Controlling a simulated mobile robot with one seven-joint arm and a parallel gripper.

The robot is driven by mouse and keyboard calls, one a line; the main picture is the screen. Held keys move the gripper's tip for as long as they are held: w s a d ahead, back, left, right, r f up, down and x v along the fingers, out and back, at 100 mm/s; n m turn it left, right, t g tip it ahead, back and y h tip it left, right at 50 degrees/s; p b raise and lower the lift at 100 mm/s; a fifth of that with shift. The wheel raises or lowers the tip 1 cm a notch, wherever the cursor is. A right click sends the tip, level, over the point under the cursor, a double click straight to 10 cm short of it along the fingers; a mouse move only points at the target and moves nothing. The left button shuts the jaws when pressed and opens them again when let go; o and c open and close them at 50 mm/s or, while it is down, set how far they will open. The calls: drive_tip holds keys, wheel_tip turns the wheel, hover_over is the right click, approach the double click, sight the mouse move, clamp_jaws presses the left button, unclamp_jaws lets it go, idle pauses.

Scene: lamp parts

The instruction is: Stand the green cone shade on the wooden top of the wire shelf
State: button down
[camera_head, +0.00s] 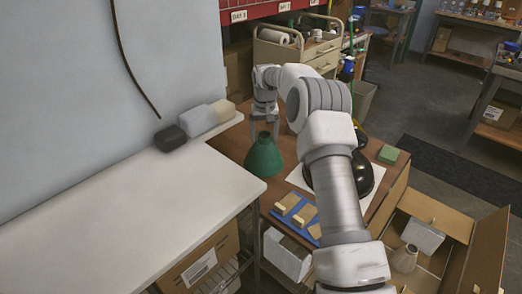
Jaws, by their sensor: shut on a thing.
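The green cone shade (263,158) is upright, narrow end up, near the middle of the camera_head view. My gripper (264,126) points down and is shut on its narrow top. The shade shows over a brown wooden top (228,143), beside the white table. I cannot tell whether its wide rim touches the wood or hangs just above it. My arm hides part of the wooden top to the right, and what supports this top is mostly hidden.
A blue tray (280,213) with several tan blocks lies in front of the shade. Black round objects (361,172) on a white sheet are partly behind my arm. A green block (388,154) sits at the right edge. An open cardboard box (428,207) stands lower right.

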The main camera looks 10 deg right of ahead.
sight(261, 147)
drive_tip(key=shift+s+a+f, duration=0.2)
drive_tip(key=shift+a+f, duration=0.2)
drive_tip(key=shift+a, duration=0.25)
drive_tip(key=shift+f, duration=1.95)
unclamp_jaws()
drive_tip(key=r, duration=0.4)
drive_tip(key=s+r, duration=0.1)
drive_tip(key=r, duration=0.6)
drive_tip(key=shift+s+a+r+p, duration=0.1)
drive_tip(key=shift+s+r+p, duration=0.15)
drive_tip(key=shift+r+p, duration=0.15)
drive_tip(key=s+a+r+n+t, duration=0.1)
drive_tip(key=s+a+r+t, duration=0.1)
drive_tip(key=s+r, duration=1.55)
drive_tip(key=s+f+t, duration=0.1)
drive_tip(key=s+f, duration=0.1)
drive_tip(key=s, duration=1)
drive_tip(key=s+f+t, duration=0.1)
drive_tip(key=s+f, duration=0.1)
drive_tip(key=s, duration=1.1)
drive_tip(key=shift+s+d, duration=0.15)
drive_tip(key=shift+s, duration=0.05)
